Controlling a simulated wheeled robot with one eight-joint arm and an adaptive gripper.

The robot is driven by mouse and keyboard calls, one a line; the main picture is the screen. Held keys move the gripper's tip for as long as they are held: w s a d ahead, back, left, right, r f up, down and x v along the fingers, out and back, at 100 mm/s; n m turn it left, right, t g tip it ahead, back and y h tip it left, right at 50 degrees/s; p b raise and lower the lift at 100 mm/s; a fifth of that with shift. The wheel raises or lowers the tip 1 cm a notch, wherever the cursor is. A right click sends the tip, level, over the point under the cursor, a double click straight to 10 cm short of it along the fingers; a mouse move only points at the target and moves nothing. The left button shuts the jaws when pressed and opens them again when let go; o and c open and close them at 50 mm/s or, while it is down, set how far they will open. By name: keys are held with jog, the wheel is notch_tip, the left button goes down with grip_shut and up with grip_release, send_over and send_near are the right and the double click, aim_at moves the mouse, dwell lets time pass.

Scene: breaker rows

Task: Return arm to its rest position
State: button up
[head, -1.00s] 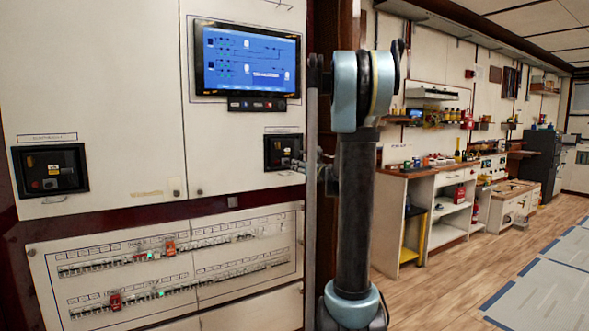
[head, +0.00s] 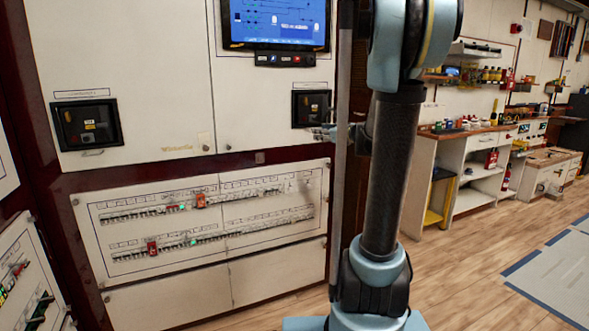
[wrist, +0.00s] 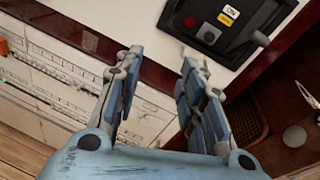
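My gripper (wrist: 162,58) is open and empty in the wrist view, its two blue-grey fingers spread apart. A black recessed switch box (wrist: 228,25) with a red button and a lever lies beyond the fingertips, at the upper right. In the head view my gripper (head: 326,131) shows only in part, just below the right-hand black switch box (head: 311,108); my own upright arm hides the rest. I cannot tell whether it touches the cabinet front there.
A breaker panel (head: 205,218) with two rows, several red and green marks among them, is below the switch boxes. A screen (head: 276,22) is above. A workbench (head: 470,165) stands at the right. Open wooden floor (head: 470,270) lies in front.

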jog(key=s+a+f+n+g+h, duration=0.1)
jog(key=s+a+f+n+g, duration=0.1)
jog(key=s+f+n, duration=0.4)
jog(key=s+a+f+n+g, duration=0.2)
jog(key=s+f+n+g, duration=0.15)
jog(key=s, duration=0.55)
jog(key=s+a+f+n+g+h, duration=0.1)
jog(key=s+a+f+n+g, duration=0.1)
jog(key=s+f+n, duration=0.35)
jog(key=s+d+f+n+g+h, duration=0.1)
jog(key=s+d+f+n+h, duration=0.1)
jog(key=s, duration=0.5)
jog(key=s+d+f+n+g+h, duration=0.2)
jog(key=s+d+f+n, duration=0.2)
jog(key=s+f+n, duration=0.1)
jog(key=s+d+f+n+g+h, duration=0.1)
jog(key=s+d+f+n+h, duration=0.1)
jog(key=s, duration=0.7)
notch_tip(320, 180, down, 2)
jog(key=d+n, duration=0.1)
jog(key=n, duration=0.2)
jog(key=shift+s+d+f+n, duration=0.15)
jog(key=shift+s+n, duration=0.05)
jog(key=shift+n, duration=0.1)
jog(key=shift+w+f+g, duration=0.2)
jog(key=shift+w+g, duration=0.05)
jog(key=shift+w, duration=0.2)
